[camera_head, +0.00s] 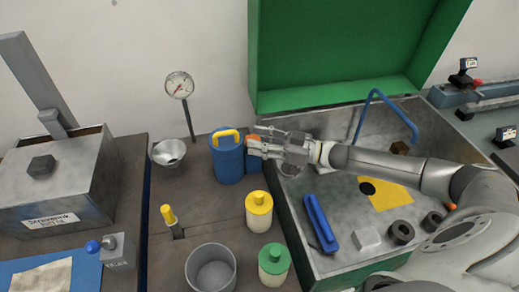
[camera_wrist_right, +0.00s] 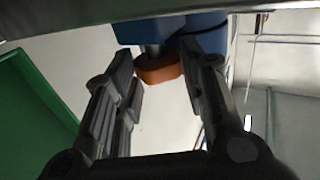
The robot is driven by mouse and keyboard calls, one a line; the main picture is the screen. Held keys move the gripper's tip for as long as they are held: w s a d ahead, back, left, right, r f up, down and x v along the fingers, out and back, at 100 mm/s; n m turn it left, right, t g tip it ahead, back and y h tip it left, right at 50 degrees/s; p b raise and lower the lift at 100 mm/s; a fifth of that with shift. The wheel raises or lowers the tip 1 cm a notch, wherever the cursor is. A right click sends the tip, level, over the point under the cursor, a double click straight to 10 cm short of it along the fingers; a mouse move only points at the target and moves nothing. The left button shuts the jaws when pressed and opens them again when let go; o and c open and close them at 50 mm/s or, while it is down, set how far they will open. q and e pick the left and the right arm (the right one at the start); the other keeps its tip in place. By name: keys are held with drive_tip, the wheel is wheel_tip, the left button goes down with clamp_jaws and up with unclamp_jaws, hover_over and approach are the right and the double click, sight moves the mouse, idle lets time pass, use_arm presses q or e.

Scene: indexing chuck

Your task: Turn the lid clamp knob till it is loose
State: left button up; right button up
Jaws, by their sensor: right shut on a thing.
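An orange knob (camera_head: 253,138) sits at the right side of a blue canister (camera_head: 228,160) with a yellow handle on its lid. A small blue block (camera_head: 253,163) is just below the knob. My right gripper (camera_head: 262,146) reaches in from the right and is shut on the orange knob, covering part of it. In the right wrist view the orange knob (camera_wrist_right: 158,70) lies between the fingertips (camera_wrist_right: 160,72), on a short shaft under a blue body. Whether it is tight or loose cannot be seen. My left gripper is not in view.
A yellow bottle (camera_head: 259,212), a green bottle (camera_head: 273,264) and a grey cup (camera_head: 211,268) stand in front of the canister. A metal funnel (camera_head: 169,154) and a dial gauge (camera_head: 179,86) are to its left. A green-lidded case (camera_head: 300,225) lies under my right arm.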

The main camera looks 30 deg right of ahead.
drive_tip(key=n+g+y+b, duration=0.1)
drive_tip(key=g+b, duration=0.1)
drive_tip(key=n+g+y+b, duration=0.1)
drive_tip(key=n+g+b, duration=0.1)
drive_tip(key=b, duration=0.1)
drive_tip(key=w+n+g+y+b, duration=0.1)
drive_tip(key=n+g+y+b, duration=0.1)
drive_tip(key=shift+d+f+g, duration=0.25)
drive_tip(key=shift+g, duration=0.15)
drive_tip(key=shift+w+r+n+g+y+b, duration=0.1)
drive_tip(key=shift+r+n+g+y+b, duration=0.1)
drive_tip(key=shift+n+g+b, duration=0.35)
drive_tip(key=shift+r+n+g+y+b, duration=0.1)
drive_tip(key=shift+n+g+y+b, duration=0.2)
drive_tip(key=shift+g+b, duration=0.45)
drive_tip(key=o, duration=1)
drive_tip(key=shift+c, duration=0.2)
drive_tip(key=shift+d, duration=0.1)
drive_tip(key=s+d, duration=0.2)
drive_tip(key=d, duration=0.9)
drive_tip(key=shift+d, duration=0.35)
